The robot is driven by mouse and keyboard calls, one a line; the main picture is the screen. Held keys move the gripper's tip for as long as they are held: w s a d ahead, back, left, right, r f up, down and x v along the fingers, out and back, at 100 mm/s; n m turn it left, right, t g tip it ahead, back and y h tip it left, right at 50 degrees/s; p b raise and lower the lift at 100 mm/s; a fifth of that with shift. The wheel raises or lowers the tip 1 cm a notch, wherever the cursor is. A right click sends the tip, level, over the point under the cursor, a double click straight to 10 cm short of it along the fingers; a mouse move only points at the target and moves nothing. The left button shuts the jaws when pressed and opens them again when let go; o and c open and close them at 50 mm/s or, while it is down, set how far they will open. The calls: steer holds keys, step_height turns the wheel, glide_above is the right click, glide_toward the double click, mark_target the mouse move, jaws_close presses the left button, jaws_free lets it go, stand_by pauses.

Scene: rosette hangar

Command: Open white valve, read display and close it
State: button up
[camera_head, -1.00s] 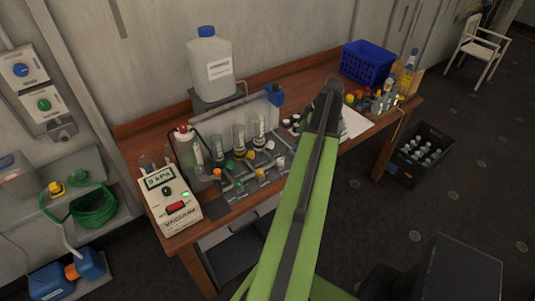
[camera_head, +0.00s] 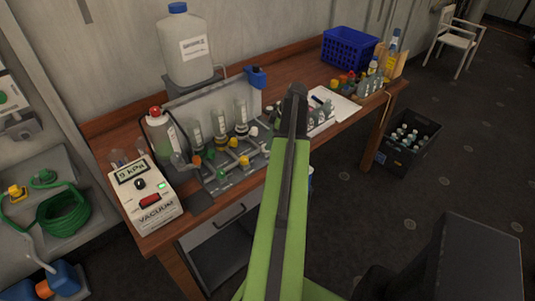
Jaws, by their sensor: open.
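The manifold (camera_head: 222,178) with several coloured valve knobs stands on the wooden bench, left of my arm. A small pale knob (camera_head: 254,131) on its far right side looks like the white valve; its handle position is too small to tell. Orange, green and yellow knobs are beside it. The white vacuum box (camera_head: 152,210) sits at the bench's front left corner. Its display (camera_head: 131,172) seems to read "9 kPa", and a green light is lit. My green arm rises through the middle of the picture, right of the manifold; my gripper cannot be made out.
A large white jug (camera_head: 187,58) stands behind the manifold. A blue basket (camera_head: 350,47), bottles and a paper sheet (camera_head: 345,107) are on the bench's right. A black crate (camera_head: 407,158) of bottles stands on the floor. A green hose coil (camera_head: 63,213) is at left.

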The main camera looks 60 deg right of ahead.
steer(key=b+x, duration=0.1)
steer(key=x, duration=0.2)
steer(key=shift+f+b, duration=0.1)
steer(key=shift+b, duration=0.2)
